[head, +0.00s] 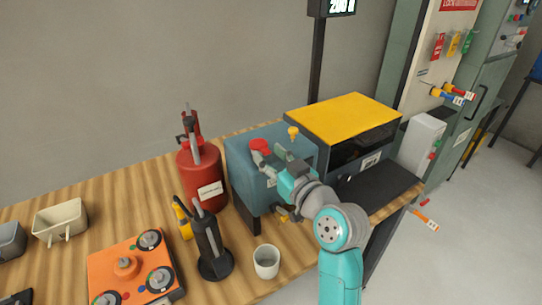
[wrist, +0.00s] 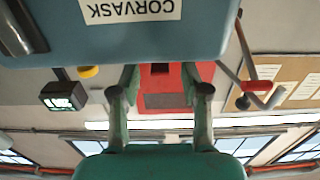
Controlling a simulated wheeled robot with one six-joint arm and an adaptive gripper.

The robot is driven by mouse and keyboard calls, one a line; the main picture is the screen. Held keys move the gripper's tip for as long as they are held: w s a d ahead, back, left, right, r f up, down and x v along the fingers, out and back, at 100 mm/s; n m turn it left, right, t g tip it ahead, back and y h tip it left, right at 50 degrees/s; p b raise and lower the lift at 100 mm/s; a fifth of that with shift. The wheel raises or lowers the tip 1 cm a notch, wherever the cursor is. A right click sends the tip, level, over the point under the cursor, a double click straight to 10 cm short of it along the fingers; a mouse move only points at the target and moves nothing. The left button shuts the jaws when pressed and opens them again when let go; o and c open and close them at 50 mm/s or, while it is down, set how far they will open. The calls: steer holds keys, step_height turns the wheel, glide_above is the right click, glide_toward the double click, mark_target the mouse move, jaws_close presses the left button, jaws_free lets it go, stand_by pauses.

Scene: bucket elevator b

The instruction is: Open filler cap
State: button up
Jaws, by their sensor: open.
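A blue-grey box (head: 240,180) stands on the bench. A red cap (head: 260,146) sits on its top at the left, and a smaller yellow cap (head: 293,131) sits farther back to the right. My gripper (head: 271,157) is at the box's top front edge, close to the red cap. In the upside-down wrist view, my open gripper (wrist: 160,95) has a large red shape (wrist: 180,75), apparently the red cap, between or behind its fingers. Contact cannot be told. The yellow cap (wrist: 88,71) is left of the fingers there. The box's labelled face (wrist: 190,35) fills the top.
A red can (head: 200,178) stands left of the box, and a yellow-topped black unit (head: 345,120) stands right. A dark tool stand (head: 212,262), a white cup (head: 266,262) and an orange panel (head: 125,268) are in front on the wooden bench. The air above the box looks clear.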

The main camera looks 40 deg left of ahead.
mark_target(266, 152)
jaws_close()
steer(key=shift+r, duration=0.15)
steer(key=r+h, duration=0.1)
steer(key=r+g+h, duration=0.1)
steer(key=r+h, duration=0.1)
steer(key=shift+w+a+g+h, duration=0.1)
steer(key=shift+a+g+h, duration=0.2)
steer(key=shift+a, duration=0.05)
steer(key=h, duration=0.1)
steer(key=a+r+g+h, duration=0.1)
steer(key=shift+w+r+h, duration=0.2)
steer(key=shift+r+h, duration=0.1)
steer(key=shift+h, duration=0.1)
steer(key=shift+w+a+r+g+h, duration=0.2)
steer(key=shift+a+r+g+h, duration=0.15)
steer(key=shift+h, duration=0.65)
